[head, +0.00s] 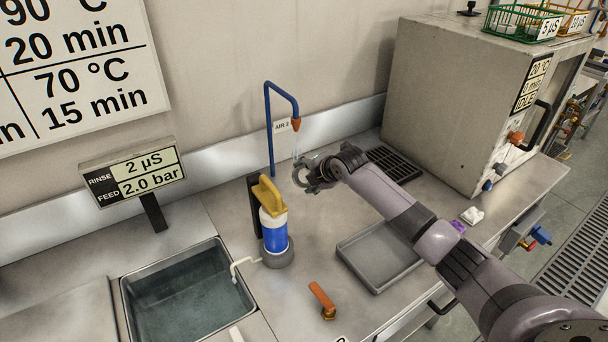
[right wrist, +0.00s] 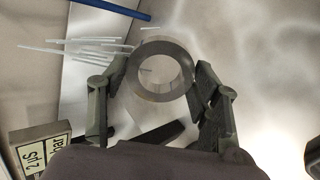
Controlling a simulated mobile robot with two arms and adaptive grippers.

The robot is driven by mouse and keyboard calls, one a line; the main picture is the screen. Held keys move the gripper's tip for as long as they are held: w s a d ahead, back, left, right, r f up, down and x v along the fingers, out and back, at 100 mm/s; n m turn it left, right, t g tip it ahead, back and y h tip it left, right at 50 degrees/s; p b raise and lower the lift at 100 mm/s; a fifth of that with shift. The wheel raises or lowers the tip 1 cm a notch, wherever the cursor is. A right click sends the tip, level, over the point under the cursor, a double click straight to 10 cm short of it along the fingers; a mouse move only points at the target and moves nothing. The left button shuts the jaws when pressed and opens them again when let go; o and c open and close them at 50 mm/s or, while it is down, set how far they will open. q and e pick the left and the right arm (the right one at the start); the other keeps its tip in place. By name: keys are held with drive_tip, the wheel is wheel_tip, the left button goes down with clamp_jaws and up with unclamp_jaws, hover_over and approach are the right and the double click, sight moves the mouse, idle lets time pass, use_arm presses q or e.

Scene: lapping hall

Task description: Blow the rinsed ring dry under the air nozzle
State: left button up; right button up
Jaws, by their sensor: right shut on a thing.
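My right gripper (head: 312,178) is below the nozzle, shut on a grey metal ring (head: 295,176). In the right wrist view the ring (right wrist: 158,96) sits between both fingers, its hole facing the camera. Pale streaks (right wrist: 85,47), looking like an air jet, run towards the ring's upper left edge. Whether the ring is wet cannot be told. My left gripper is not in view.
A yellow-topped blue-and-white bottle (head: 274,235) stands left of the ring, near a water-filled sink (head: 240,310). An orange lever (head: 322,300) and a grey tray (head: 345,257) are in front. A drain grille (head: 400,165) and large grey cabinet (head: 440,100) are right.

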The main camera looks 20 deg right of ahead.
drive_tip(key=s+d+p, duration=0.1)
drive_tip(key=s+p, duration=0.7)
drive_tip(key=s, duration=0.3)
drive_tip(key=shift+s+d+r, duration=0.15)
drive_tip(key=shift+s+d, duration=0.05)
drive_tip(key=shift+d, duration=0.1)
